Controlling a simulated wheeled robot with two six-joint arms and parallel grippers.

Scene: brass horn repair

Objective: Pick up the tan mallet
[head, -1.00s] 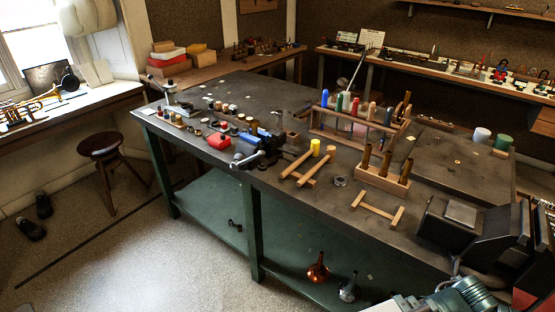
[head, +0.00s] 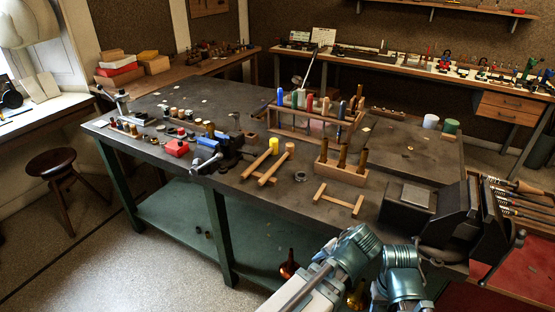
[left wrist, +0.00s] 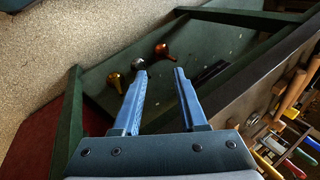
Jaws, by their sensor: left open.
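The tan mallet (head: 277,166) lies on the bench, its pale round head at the far end and its handle slanting toward the front edge. It rests on a low wooden stand beside a yellow-headed mallet (head: 261,160). In the left wrist view, wooden handles (left wrist: 293,90) show at the right edge; I cannot tell which is the tan mallet's. My left gripper (left wrist: 160,73) is open and empty, apart from the mallets, with the lower shelf beyond its fingers. Neither gripper's jaws show in the head view.
The dark bench (head: 240,195) has a wooden rack (head: 340,172), an H-shaped wooden piece (head: 338,200) and a blue vise (head: 228,150) around the mallets. A black machine (head: 410,205) stands at its right end. Horn bells (left wrist: 162,50) lie on the green shelf (left wrist: 200,42).

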